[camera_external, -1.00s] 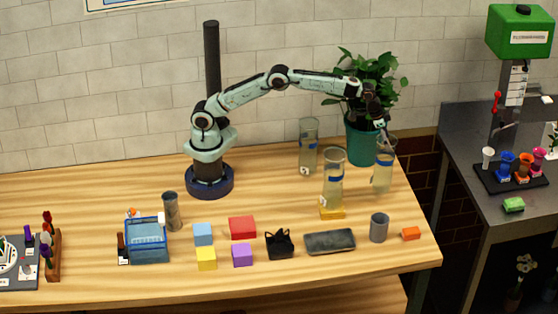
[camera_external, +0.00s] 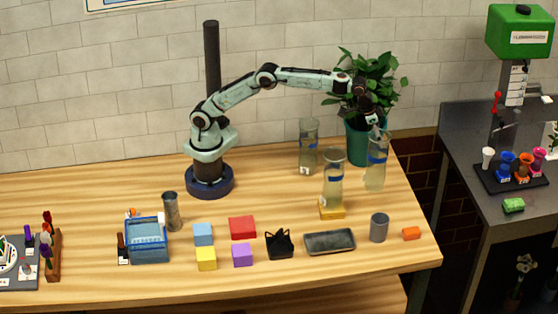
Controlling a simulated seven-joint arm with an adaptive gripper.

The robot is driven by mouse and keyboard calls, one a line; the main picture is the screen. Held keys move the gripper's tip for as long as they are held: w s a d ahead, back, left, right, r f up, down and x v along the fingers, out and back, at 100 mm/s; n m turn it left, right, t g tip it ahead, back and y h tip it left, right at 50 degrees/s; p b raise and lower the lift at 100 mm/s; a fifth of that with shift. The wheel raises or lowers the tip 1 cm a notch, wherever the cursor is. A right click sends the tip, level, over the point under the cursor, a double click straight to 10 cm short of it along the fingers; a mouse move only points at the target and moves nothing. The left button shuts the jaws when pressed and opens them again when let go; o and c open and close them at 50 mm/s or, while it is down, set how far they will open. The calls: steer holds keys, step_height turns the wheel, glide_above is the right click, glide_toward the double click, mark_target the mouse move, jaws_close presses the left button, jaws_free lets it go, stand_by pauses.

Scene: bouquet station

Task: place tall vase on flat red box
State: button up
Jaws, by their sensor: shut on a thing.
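The flat red box (camera_external: 242,227) lies on the table near its front middle, with its top bare. A tall clear vase (camera_external: 376,172) with a blue band and liquid hangs upright under my gripper (camera_external: 374,125) on the right. My gripper points down and is shut on its rim; the fingertips are small and partly hidden. A second, similar vase (camera_external: 333,188) stands on a flat yellow box (camera_external: 332,213). A third clear vase (camera_external: 308,158) stands at the back, left of the plant.
A potted plant (camera_external: 362,145) stands behind the held vase. A blue cube (camera_external: 203,233), yellow cube (camera_external: 206,259), purple cube (camera_external: 242,255), black cat-shaped holder (camera_external: 279,244) and grey tray (camera_external: 329,241) surround the red box. A grey cup (camera_external: 379,228) stands at right.

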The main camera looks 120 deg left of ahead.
steer(key=s+d+n, duration=0.1)
steer(key=s+d, duration=0.3)
steer(key=d, duration=0.5)
steer(key=s+d+r+n+g, duration=0.1)
steer(key=s+d, duration=0.2)
steer(key=d, duration=0.6)
steer(key=s+d+n, duration=0.1)
steer(key=s+d, duration=0.3)
steer(key=d, duration=0.4)
steer(key=s+d+n+g+y, duration=0.1)
steer(key=s+d+n, duration=0.35)
steer(key=s, duration=1.25)
step_height(320, 180, down, 8)
steer(key=s+d+m, duration=0.1)
steer(key=shift+s+d, duration=0.15)
steer(key=shift+s, duration=0.1)
steer(key=o, duration=1.2)
steer(key=shift+f, duration=0.1)
